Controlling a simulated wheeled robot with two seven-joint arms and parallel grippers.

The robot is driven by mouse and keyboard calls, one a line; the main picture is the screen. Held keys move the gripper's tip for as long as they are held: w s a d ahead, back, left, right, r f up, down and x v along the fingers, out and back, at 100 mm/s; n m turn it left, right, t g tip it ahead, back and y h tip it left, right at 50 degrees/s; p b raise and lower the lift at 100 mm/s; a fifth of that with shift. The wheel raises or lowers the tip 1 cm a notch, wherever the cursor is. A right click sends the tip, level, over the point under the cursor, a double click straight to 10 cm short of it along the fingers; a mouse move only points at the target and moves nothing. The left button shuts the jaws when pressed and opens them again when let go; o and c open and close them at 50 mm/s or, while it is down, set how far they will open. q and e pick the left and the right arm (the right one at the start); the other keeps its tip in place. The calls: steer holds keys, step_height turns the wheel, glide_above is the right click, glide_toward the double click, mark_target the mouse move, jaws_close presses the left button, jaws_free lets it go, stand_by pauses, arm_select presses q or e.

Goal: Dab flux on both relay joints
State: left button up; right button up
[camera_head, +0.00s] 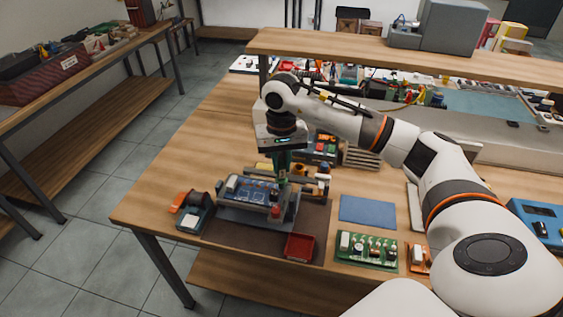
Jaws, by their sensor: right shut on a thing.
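My right gripper (283,168) comes in from the right and points down over the right end of a blue circuit board (253,191). It is shut on a slim thing, likely the flux pen, which is mostly hidden by the fingers; I cannot tell whether its tip touches the board. The board sits in a grey holder (233,214) on a brown mat (314,218). A white block (232,184), likely a relay, stands on the board's left part. The joints are too small to make out. My left gripper is out of view.
Right are a blue pad (368,211) and a green board (366,250). A raised shelf (370,52) runs behind. The table's left part is clear.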

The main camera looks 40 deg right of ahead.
steer(key=shift+s+f+b, duration=0.1)
steer(key=shift+f+b, duration=0.4)
steer(key=shift+b, duration=0.1)
stand_by(1.6)
steer(key=shift+r, duration=0.15)
steer(key=shift+r+p, duration=1.3)
steer(key=shift+r, duration=0.9)
